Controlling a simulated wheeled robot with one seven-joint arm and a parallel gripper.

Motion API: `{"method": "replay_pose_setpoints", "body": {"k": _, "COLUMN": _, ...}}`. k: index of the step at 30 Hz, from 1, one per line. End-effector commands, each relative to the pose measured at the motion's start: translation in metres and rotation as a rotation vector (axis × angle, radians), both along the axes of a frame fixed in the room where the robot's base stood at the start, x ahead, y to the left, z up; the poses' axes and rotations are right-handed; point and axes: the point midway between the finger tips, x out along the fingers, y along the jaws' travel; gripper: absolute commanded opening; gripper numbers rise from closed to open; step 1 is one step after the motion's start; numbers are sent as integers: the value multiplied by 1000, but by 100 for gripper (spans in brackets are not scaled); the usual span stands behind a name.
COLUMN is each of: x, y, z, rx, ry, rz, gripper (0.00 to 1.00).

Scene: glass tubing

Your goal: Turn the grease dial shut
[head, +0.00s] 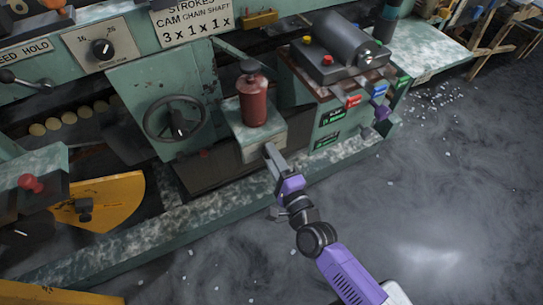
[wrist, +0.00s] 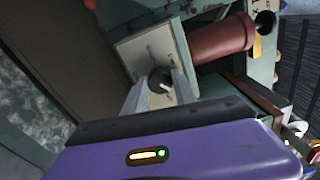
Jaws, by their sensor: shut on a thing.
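The grease dial (wrist: 160,79) is a small black knob with a pale pointer mark, on a light plate (wrist: 140,50) with faint markings. In the head view the plate is on the front of a green box (head: 237,127), below a red grease pot (head: 252,104); the dial is hidden there by my gripper (head: 271,152). In the wrist view my gripper (wrist: 160,88) has one finger on each side of the dial and is shut on it. The red pot also shows in the wrist view (wrist: 221,40), lying sideways in the picture. The plate's markings are too blurred to read.
A black handwheel (head: 174,118) is left of the box. A control cabinet (head: 335,112) with coloured labels and buttons stands close on the right. A green ledge (head: 190,222) runs along the machine's base. The grey floor (head: 440,190) to the right is mostly clear.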

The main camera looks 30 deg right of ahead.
Motion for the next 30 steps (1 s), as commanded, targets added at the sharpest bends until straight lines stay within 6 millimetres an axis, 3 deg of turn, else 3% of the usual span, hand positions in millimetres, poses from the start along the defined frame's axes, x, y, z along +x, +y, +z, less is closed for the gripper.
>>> {"method": "replay_pose_setpoints", "body": {"k": 30, "x": -1, "y": -1, "z": 0, "rx": -969, "ry": 3, "rz": 0, "gripper": 0}}
